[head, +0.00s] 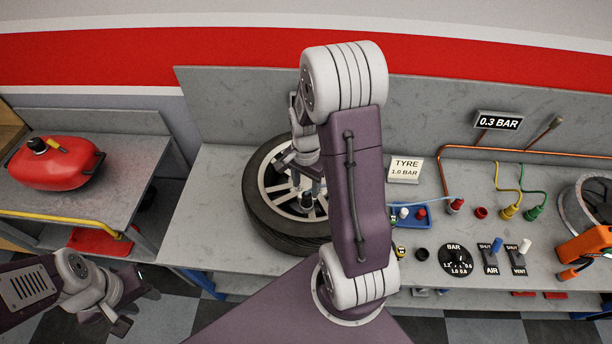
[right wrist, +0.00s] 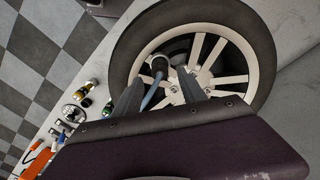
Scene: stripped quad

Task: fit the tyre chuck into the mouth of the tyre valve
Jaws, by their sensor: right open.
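The tyre (head: 262,215) lies flat on the bench with its spoked rim facing up; it fills the upper part of the right wrist view (right wrist: 130,45). A dark, round piece (right wrist: 159,63) with a blue hose (right wrist: 150,98) running from it stands at the rim, apparently the chuck; it also shows dark in the head view (head: 307,200). The valve mouth cannot be made out, so I cannot tell whether the chuck is seated. My right gripper (right wrist: 168,95) is open over the wheel, its fingers either side of the hose. My left gripper (head: 136,308) is open and empty at lower left.
A bench panel with a BAR dial (head: 456,260), AIR and VENT switches and coloured connectors stands right of the tyre. A TYRE 1.0 BAR sign (head: 405,170) stands behind; a display (head: 499,122) reads 0.3 BAR. A red can (head: 55,165) sits on the left bench.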

